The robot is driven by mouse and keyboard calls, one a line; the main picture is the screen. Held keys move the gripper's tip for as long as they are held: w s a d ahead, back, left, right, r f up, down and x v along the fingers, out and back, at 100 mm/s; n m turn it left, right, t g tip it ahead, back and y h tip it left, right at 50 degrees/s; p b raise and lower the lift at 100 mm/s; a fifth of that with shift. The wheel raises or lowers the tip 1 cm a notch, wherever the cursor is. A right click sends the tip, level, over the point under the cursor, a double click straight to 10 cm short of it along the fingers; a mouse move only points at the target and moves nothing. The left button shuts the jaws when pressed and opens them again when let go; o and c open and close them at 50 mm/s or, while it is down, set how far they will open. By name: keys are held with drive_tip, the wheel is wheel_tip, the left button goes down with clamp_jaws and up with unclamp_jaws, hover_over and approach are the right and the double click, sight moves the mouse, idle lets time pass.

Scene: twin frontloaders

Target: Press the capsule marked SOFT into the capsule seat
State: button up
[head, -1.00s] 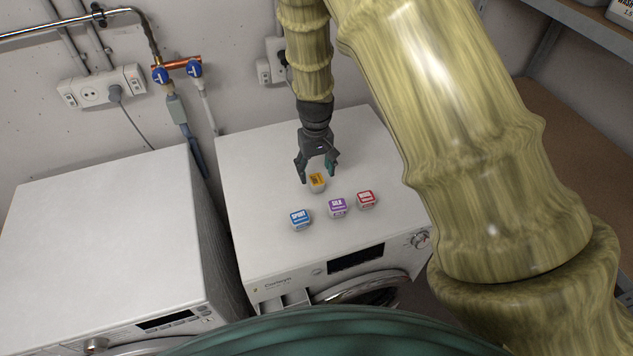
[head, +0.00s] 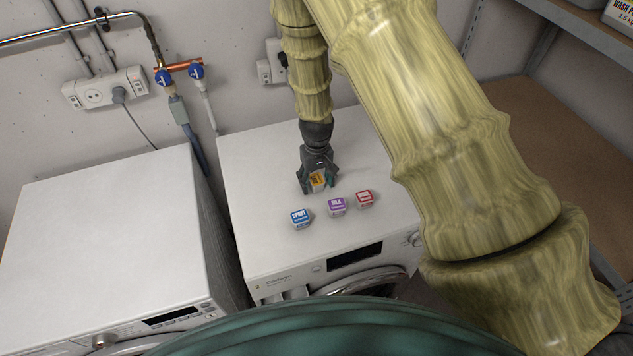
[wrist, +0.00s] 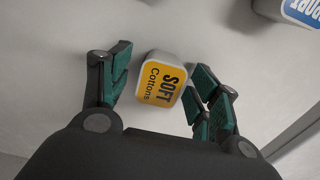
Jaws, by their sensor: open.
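The SOFT capsule (head: 318,180) has an orange-yellow top and pale sides and rests on the top of the right washing machine. In the wrist view its label, "SOFT Cottons" (wrist: 163,82), faces the camera. My gripper (head: 318,184) is low over the machine top with its fingers on either side of this capsule. In the wrist view my gripper (wrist: 158,92) is open, with small gaps between the capsule and the green finger pads. The capsule seat cannot be made out in these views.
The blue SPORT capsule (head: 300,218), purple SILK capsule (head: 337,206) and red capsule (head: 364,199) stand nearby on the right machine (head: 260,180). The left machine (head: 110,225) has a clear top. A gap separates the machines. Wall pipes and a socket (head: 100,90) are behind.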

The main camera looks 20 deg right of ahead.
drive_tip(key=shift+c, duration=0.2)
drive_tip(key=c, duration=1)
drive_tip(key=shift+r, duration=0.1)
drive_tip(key=shift+c, duration=0.2)
